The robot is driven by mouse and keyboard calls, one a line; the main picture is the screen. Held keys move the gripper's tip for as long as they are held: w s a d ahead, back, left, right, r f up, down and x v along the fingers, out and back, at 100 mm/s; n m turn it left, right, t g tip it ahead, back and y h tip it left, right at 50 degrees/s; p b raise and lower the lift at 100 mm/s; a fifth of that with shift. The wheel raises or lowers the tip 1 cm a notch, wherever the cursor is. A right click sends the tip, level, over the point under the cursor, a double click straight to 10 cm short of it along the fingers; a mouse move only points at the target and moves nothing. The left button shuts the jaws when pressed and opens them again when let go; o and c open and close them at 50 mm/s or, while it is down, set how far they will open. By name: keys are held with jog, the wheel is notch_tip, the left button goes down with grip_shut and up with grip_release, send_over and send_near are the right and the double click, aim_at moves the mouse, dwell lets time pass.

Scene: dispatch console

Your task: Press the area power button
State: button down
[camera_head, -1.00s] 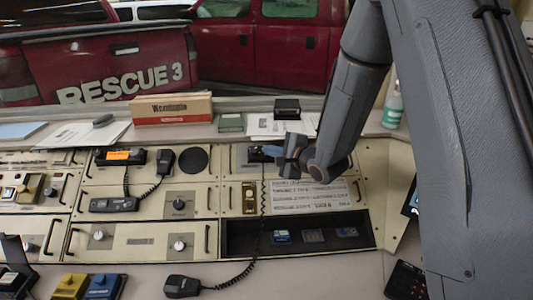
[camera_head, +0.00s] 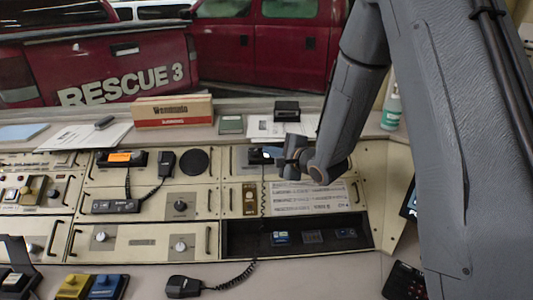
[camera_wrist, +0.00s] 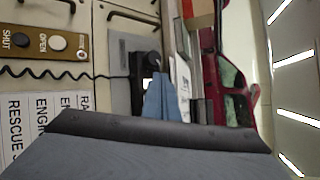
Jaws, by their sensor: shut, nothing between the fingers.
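No button that I can read as area power shows clearly. A brown switch plate (camera_head: 250,199) is set in the cream console; in the wrist view the plate (camera_wrist: 48,32) carries round buttons marked SHUT and OPEN and another small control. My gripper (camera_head: 270,152) is over the console's upper right panel, pointing left. Its blue fingers (camera_wrist: 163,99) are closed together with nothing between them. A small dark device (camera_wrist: 148,66) lies just beyond the fingertips; I cannot tell if they touch. The gripper partly hides that panel.
A coiled cord (camera_wrist: 60,73) runs across the panels. A white label sheet (camera_head: 305,198) is below my gripper. A brown box (camera_head: 173,111) and papers lie on the ledge behind. A handheld microphone (camera_head: 183,287) lies in front, and a dark recess (camera_head: 262,240) holds small devices.

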jog(key=s+r+p, duration=0.3)
jog(key=r+p, duration=0.2)
jog(key=shift+s, duration=0.2)
dwell(0.5)
